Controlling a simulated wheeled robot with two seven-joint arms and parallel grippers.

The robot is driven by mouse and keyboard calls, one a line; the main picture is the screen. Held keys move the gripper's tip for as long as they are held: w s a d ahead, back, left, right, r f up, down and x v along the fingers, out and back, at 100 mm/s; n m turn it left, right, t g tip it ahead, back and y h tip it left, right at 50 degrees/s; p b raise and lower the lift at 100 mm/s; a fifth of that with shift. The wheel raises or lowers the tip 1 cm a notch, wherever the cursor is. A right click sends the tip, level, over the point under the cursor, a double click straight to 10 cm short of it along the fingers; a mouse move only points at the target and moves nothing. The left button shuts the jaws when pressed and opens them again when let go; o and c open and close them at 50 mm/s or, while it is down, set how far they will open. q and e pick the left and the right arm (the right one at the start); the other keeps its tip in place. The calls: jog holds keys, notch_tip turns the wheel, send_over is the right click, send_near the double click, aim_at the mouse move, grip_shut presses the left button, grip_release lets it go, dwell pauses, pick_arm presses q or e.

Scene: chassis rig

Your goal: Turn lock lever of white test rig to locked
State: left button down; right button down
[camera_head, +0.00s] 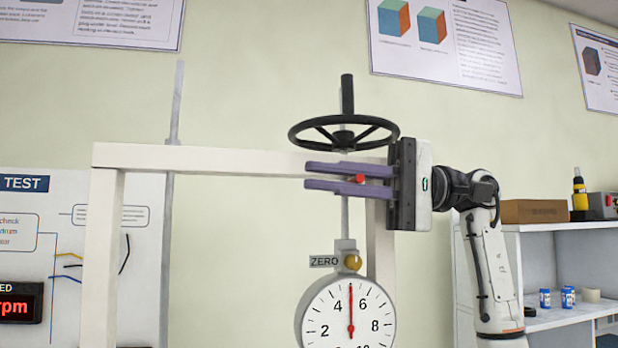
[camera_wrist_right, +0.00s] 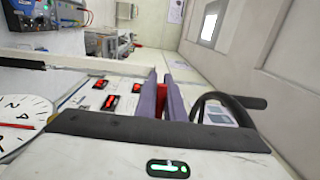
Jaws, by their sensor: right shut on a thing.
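The white test rig (camera_head: 215,158) shows as a frame with a crossbeam and posts. My right gripper (camera_head: 310,175) reaches in from the right in front of the crossbeam, just below the handwheel, with its purple fingers level and pointing left. It is shut on a small red part (camera_head: 360,179), likely the lock lever's end; this also shows between the fingers in the right wrist view (camera_wrist_right: 164,101). The fingers hide most of the lever, so its angle cannot be told. My left gripper is not in view.
A black handwheel (camera_head: 343,147) sits close above the fingers. A round dial (camera_head: 325,310) hangs below, with a ZERO label (camera_head: 324,261) and brass knob (camera_head: 353,262) above it. A panel (camera_head: 60,240) stands at left, shelves (camera_head: 570,228) at right.

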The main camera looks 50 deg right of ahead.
jog(key=c, duration=1.8)
grip_release()
jog(key=shift+c, duration=0.2)
jog(key=v, duration=1)
jog(key=shift+d, duration=0.2)
